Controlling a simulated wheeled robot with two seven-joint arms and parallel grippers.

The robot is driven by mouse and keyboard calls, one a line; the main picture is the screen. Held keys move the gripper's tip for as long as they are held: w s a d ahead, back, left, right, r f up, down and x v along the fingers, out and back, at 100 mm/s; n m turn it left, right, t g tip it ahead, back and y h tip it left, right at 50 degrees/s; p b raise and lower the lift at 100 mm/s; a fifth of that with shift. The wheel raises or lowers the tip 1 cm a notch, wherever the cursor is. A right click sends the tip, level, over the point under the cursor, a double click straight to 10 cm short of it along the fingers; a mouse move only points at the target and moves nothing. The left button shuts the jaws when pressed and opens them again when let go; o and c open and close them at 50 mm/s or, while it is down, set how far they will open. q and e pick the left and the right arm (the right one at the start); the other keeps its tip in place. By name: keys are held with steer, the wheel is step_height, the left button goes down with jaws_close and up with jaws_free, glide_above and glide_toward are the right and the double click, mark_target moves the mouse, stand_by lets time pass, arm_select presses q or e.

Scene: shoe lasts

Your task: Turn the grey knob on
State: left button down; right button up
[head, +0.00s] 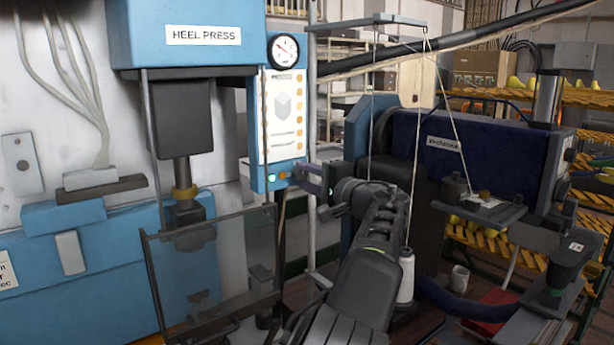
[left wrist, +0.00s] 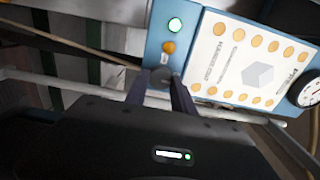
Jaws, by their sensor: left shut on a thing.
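The grey knob (left wrist: 161,74) is at the lower end of the control panel, beside an orange button and a lit green lamp. My left gripper (left wrist: 160,80) reaches the panel, with one finger on each side of the knob, and is shut on it. In the head view my left gripper (head: 298,172) meets the panel's lower right corner, and its fingers hide the knob there. Which way the knob is turned cannot be made out.
The blue heel press (head: 190,35) stands at left, with a clear guard (head: 215,270) in front. A pressure gauge (head: 285,50) sits above the control panel (head: 284,120). A thread cone (head: 406,278) and a dark blue machine (head: 440,145) are close at right of my arm.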

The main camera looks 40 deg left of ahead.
stand_by(0.3)
arm_select(q)
steer(key=c, duration=1.3)
jaws_free()
steer(key=shift+c, duration=0.2)
steer(key=shift+s+d+f+b, duration=0.1)
steer(key=shift+d+b, duration=0.2)
steer(key=shift+d, duration=0.15)
steer(key=b+v, duration=0.2)
steer(key=v, duration=0.5)
